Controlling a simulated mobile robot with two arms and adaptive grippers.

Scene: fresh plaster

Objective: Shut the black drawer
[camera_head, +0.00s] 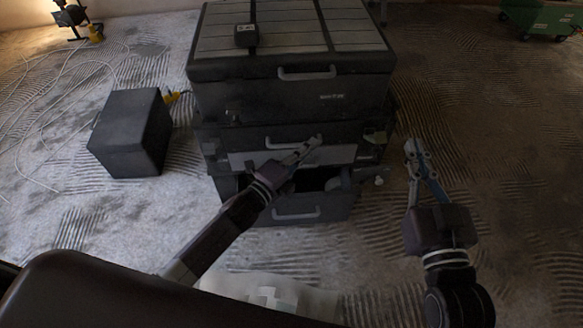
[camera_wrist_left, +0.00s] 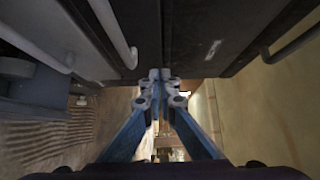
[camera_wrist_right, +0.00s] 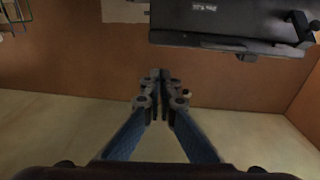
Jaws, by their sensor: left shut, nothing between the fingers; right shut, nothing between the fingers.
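The black drawer (camera_head: 335,203) is the lowest in a black tool stack (camera_head: 290,100). It stands pulled out toward me, with its dark inside partly visible and a grey handle (camera_head: 297,214) on its front. My left gripper (camera_head: 314,141) is shut and empty. In the head view it overlaps the middle drawer's front, and its arm crosses over the open drawer and hides part of it. Dark fronts with grey handles fill the top of the left wrist view, beyond the shut fingertips (camera_wrist_left: 160,74). My right gripper (camera_head: 411,146) is shut and empty, right of the stack.
A black box (camera_head: 130,135) stands on the floor left of the stack, near pale cables. A small black device (camera_head: 246,36) lies on the stack's lid. A green container (camera_head: 540,18) is at the far right. The ridged floor right of the stack is mostly clear.

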